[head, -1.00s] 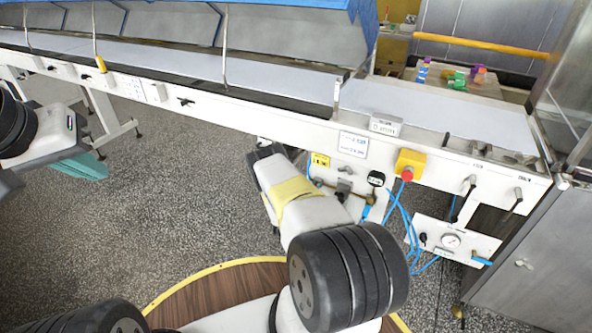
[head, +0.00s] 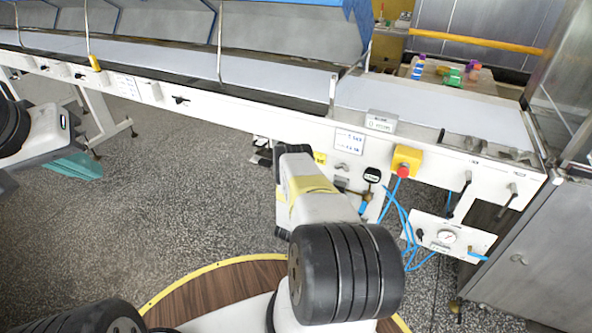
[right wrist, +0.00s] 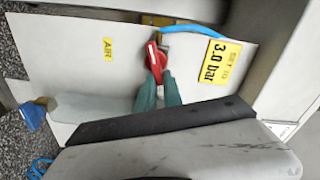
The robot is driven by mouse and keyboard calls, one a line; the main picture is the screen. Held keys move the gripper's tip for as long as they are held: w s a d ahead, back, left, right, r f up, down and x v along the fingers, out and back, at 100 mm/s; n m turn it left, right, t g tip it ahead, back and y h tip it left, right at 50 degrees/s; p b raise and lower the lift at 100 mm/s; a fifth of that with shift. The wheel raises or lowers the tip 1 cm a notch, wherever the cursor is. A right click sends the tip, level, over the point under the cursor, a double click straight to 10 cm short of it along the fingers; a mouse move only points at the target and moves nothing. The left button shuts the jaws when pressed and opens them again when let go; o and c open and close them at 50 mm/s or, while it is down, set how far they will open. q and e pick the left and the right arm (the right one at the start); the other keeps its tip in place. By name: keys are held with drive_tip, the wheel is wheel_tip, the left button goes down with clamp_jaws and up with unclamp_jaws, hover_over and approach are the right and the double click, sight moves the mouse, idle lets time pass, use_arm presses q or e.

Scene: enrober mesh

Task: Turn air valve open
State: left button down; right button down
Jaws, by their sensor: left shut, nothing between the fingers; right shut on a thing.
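The air valve's red handle (right wrist: 156,60) shows in the right wrist view, below a brass-coloured fitting (right wrist: 165,22) on a white panel. A yellow AIR label (right wrist: 107,48) is left of it, and a yellow "SET TO 3.0 bar" label (right wrist: 217,62) is right of it. My right gripper (right wrist: 158,82) has its green fingers closed on the lower end of the red handle. In the head view the red handle and these fingers are hidden behind my right arm. My left gripper (head: 70,166) is shut and empty at the left, over the floor, away from the conveyor.
The long conveyor (head: 250,60) crosses the scene above the panel. A steel cabinet (head: 535,245) stands far right. Floor at left is open.

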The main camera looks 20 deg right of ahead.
drive_tip(key=shift+a+f+m, duration=0.2)
drive_tip(key=shift+f+m, duration=0.15)
drive_tip(key=shift+m, duration=0.6)
drive_tip(key=shift+a+f+m, duration=0.2)
drive_tip(key=shift+f+m, duration=0.15)
drive_tip(key=shift+m, duration=0.6)
drive_tip(key=c, duration=1.6)
unclamp_jaws()
drive_tip(key=shift+o, duration=0.6)
drive_tip(key=shift+w+r, duration=0.1)
drive_tip(key=shift+r, duration=0.05)
drive_tip(key=shift+d, duration=0.1)
drive_tip(key=v, duration=0.8)
drive_tip(key=shift+o, duration=0.2)
